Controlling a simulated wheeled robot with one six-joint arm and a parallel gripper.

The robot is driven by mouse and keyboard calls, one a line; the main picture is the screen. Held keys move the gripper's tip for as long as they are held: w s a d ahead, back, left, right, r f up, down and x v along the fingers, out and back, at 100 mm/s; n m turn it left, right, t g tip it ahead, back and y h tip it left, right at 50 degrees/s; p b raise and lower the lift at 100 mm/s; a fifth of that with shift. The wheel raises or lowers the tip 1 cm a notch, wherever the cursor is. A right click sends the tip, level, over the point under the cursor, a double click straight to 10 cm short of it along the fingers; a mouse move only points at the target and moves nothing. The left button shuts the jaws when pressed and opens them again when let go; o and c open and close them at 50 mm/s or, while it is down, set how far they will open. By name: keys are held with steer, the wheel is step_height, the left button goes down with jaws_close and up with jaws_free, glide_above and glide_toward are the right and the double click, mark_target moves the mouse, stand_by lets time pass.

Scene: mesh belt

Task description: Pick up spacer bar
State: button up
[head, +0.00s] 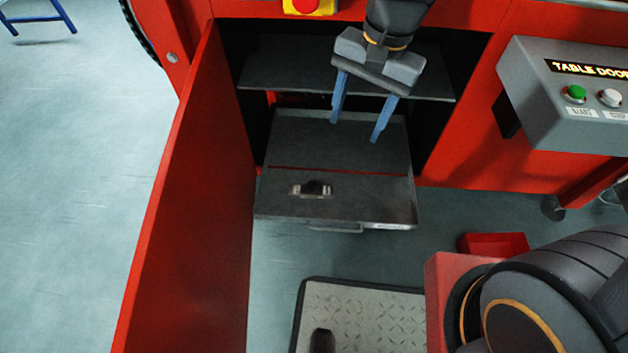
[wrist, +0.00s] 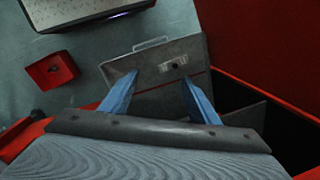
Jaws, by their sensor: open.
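A small bar-like piece, light metal with a dark middle, lies in the pulled-out grey drawer (head: 385,205); I take it for the spacer bar (head: 311,189), though its detail is too small to be sure. It also shows in the wrist view (wrist: 173,66), lying in the drawer beyond my fingertips. My gripper (head: 354,131) has its two blue fingers spread and pointing down, above the back part of the drawer. In the wrist view (wrist: 160,77) the fingers are apart with nothing between them. The bar is apart from the fingers.
An open red door (head: 185,200) stands left of the drawer. A dark shelf (head: 290,75) crosses the cabinet behind my gripper. A grey control box (head: 545,95) is at right. A red box (head: 495,243) and a tread-plate mat (head: 365,320) are on the floor in front.

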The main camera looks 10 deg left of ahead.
steer(key=w+a+f+m+b, duration=0.3)
steer(key=f, duration=0.5)
steer(key=w+a+f+m+b, duration=0.2)
steer(key=w+f+b, duration=0.1)
steer(key=f, duration=0.6)
steer(key=m+b, duration=0.6)
glide_above(312, 184)
steer(key=d, duration=0.2)
steer(key=f, duration=1.6)
steer(key=shift+w+a, duration=0.25)
steer(key=f+b, duration=0.2)
steer(key=a+f+b, duration=0.1)
steer(key=f, duration=0.2)
steer(key=f+b, duration=0.2)
steer(key=shift+s+a+f+b, duration=0.15)
steer(key=shift+s+a+b, duration=0.05)
steer(key=shift+a+b, duration=0.1)
steer(key=c, duration=1.4)
